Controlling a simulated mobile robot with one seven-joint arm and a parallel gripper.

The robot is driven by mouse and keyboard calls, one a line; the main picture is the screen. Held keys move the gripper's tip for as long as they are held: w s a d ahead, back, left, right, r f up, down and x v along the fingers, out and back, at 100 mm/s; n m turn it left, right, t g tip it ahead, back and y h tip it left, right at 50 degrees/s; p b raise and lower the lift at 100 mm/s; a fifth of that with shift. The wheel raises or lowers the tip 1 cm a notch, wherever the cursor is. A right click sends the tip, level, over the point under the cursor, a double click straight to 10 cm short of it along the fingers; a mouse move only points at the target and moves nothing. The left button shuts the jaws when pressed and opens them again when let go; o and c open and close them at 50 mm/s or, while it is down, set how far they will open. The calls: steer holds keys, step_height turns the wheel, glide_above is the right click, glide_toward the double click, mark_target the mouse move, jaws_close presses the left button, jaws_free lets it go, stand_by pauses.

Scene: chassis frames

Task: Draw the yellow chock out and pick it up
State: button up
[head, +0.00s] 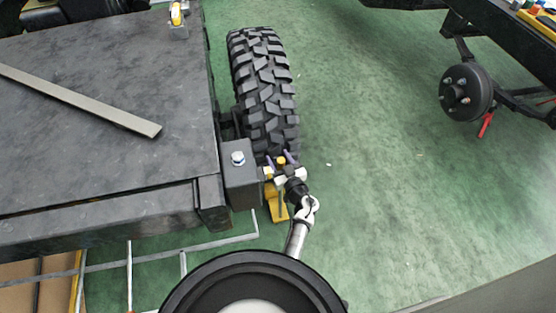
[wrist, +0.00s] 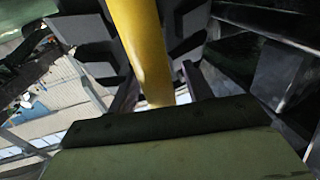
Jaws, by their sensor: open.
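The yellow chock (head: 278,207) is on the green floor at the near end of the knobbly black tyre (head: 264,85). My gripper (head: 280,158) is open over the chock in the head view, its purple fingertips pointing at the tyre. A small yellow piece shows between the fingertips there; I cannot tell whether they touch it. In the wrist view a yellow bar (wrist: 143,45), seemingly part of the chock, runs down from the top, in front of dark tyre tread. My wrist hides much of the chock, including where it meets the tyre.
A dark flatbed (head: 110,100) with a loose grey bar (head: 85,102) lies left of the tyre. Its corner block with a bolt (head: 238,158) is close beside my gripper. A bare hub (head: 466,90) and red stand (head: 486,125) are far right. Floor between is clear.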

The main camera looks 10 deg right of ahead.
steer(key=shift+c, duration=0.2)
jaws_close()
steer(key=shift+s, duration=0.1)
